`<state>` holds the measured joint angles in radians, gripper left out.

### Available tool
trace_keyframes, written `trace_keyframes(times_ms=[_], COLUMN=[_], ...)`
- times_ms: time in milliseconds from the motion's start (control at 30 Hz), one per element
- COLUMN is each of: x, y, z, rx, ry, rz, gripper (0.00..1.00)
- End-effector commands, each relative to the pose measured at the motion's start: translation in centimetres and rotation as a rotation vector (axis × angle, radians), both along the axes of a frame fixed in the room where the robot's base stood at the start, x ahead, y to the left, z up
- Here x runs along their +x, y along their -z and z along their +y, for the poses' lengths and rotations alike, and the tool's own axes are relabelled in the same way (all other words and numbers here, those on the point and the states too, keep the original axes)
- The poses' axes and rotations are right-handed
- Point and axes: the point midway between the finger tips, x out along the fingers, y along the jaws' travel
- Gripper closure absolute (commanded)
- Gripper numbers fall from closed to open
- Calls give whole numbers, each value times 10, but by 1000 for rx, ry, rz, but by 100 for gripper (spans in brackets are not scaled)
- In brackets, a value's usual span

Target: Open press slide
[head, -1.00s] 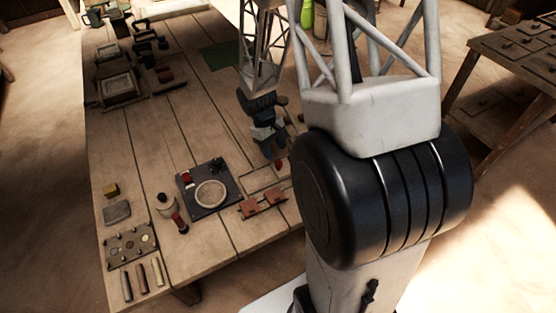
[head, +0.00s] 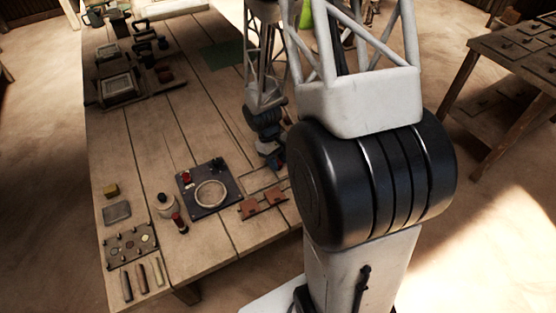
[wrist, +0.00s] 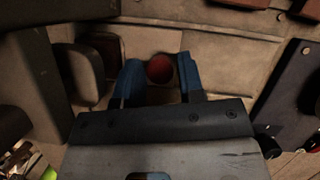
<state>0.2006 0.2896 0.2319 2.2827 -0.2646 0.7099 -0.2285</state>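A round red knob (wrist: 159,68) shows in the wrist view between the two blue fingertips of my gripper (wrist: 160,80). The fingers are apart, with a visible gap on each side of the knob, and do not appear to touch it. In the head view my gripper (head: 271,162) is low over the right part of the table, right of a dark plate with a pale ring (head: 211,194). My gripper and arm hide most of the knob and what it is fixed to there. I cannot tell how far the press slide is out.
In the wrist view a dark block (wrist: 30,60) and a rounded grey part (wrist: 86,70) stand close left of the fingers. Reddish tile pieces (head: 263,201) lie in front of my gripper. A pegged board (head: 130,245) is at front left. The middle planks are clear.

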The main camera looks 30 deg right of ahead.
Motion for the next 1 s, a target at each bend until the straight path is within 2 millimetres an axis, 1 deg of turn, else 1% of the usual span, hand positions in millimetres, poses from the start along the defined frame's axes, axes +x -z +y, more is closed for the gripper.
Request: trace_keyframes(times_ms=[33, 200, 233, 433, 567, 1000], x=[0, 0, 0, 0, 0, 1], y=[0, 0, 0, 0, 0, -1], z=[0, 0, 0, 1, 7, 57], rx=[0, 0, 0, 0, -1, -1], ry=[0, 0, 0, 0, -1, -3], rz=[0, 0, 0, 0, 0, -2], gripper=[72, 98, 100, 100, 100, 100])
